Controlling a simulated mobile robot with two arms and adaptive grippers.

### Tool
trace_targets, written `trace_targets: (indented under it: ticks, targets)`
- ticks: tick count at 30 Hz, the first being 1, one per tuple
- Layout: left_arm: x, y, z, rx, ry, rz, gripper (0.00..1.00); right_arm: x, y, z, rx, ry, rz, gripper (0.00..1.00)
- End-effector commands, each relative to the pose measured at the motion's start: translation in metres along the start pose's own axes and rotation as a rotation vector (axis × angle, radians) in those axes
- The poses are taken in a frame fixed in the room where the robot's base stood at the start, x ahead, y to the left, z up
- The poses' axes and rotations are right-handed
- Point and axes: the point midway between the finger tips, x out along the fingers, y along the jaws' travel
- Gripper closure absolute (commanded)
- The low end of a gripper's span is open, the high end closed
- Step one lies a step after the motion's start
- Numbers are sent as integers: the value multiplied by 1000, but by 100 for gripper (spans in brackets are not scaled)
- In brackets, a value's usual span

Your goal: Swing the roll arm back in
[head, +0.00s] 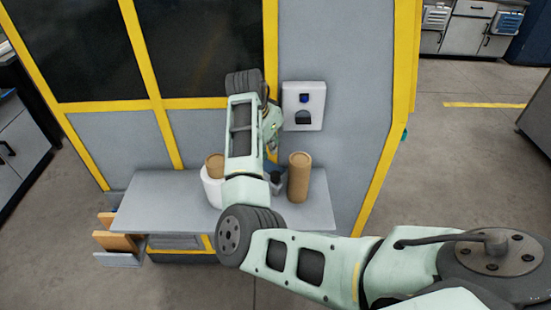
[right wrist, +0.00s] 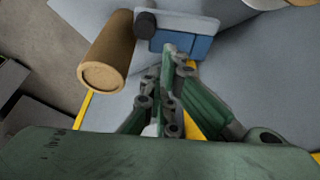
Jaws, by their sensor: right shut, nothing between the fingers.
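A blue block with a dark round knob shows at the top of the right wrist view (right wrist: 180,45); I take it for part of the roll arm. In the head view the dark knob (head: 277,179) stands low over the shelf, partly behind my right arm. My right gripper (head: 272,148) points down at the machine front. In the right wrist view its fingers (right wrist: 170,50) are shut with nothing between them. The tips overlap the blue block's edge; I cannot tell whether they touch. A white roll (head: 211,192) is partly hidden by my arm. My left gripper is out of view.
A tall brown cylinder (head: 299,178) stands on the grey shelf (head: 150,205), right of the knob; it also shows in the right wrist view (right wrist: 106,50). A white box (head: 304,105) is fixed on the wall above. The shelf's left part is bare.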

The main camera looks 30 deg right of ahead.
Motion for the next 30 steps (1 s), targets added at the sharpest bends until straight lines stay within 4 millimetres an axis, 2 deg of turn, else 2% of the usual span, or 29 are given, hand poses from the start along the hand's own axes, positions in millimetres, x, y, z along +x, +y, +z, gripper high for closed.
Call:
trace_targets:
  ticks: [5,12,16,21,30]
  targets:
    - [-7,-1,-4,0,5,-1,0,22,2,0,-1,-1,5,100]
    - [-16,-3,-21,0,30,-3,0,66,1,0,-2,-1,4,100]
    - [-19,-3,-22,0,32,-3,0,84,1,0,-1,-2,3,100]
    - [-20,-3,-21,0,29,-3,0,96,1,0,0,-1,1,100]
    - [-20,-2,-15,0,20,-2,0,98,0,0,0,0,0,100]
